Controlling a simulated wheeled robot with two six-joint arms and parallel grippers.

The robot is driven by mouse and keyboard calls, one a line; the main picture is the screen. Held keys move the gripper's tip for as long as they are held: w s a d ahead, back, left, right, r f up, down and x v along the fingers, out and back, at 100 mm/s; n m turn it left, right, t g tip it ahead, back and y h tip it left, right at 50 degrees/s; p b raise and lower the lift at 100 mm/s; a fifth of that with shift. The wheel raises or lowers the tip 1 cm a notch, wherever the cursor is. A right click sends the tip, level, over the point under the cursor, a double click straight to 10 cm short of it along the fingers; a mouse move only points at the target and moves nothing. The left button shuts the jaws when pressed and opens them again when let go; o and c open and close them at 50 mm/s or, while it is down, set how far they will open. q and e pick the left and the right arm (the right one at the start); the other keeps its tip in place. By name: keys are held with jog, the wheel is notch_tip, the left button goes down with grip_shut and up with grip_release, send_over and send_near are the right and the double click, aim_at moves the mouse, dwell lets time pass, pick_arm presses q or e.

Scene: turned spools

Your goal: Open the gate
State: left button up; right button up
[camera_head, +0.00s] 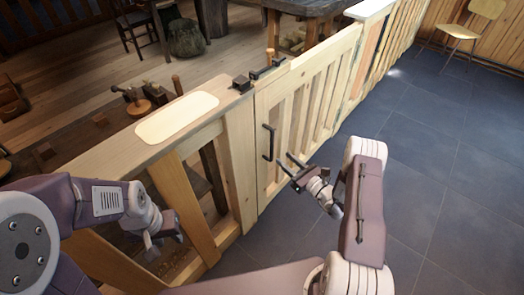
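The pale wooden slatted gate (318,84) stands in line with the fence and looks shut. A black vertical pull handle (268,142) is on its near face, close to its left edge. A dark latch (260,73) sits on top where the gate meets the fence post. My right gripper (284,160) is open, its two dark fingers apart, just right of the handle's lower end. I see no grip on the handle, and cannot tell whether they touch. My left gripper (162,236) is low beside the fence at the left; its finger opening is unclear.
The wooden fence (110,155) with a flat cream panel (178,117) on its top runs along the left. Beyond it are a chair (135,25), a sack (186,38) and a table. Dark tiled floor (430,150) lies open at the right, with another chair (468,28) far back.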

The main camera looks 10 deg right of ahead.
jog(key=b, duration=0.2)
send_over(271, 158)
jog(key=shift+w+d, duration=0.1)
jog(key=shift+w, duration=0.25)
grip_shut()
dwell(1.2)
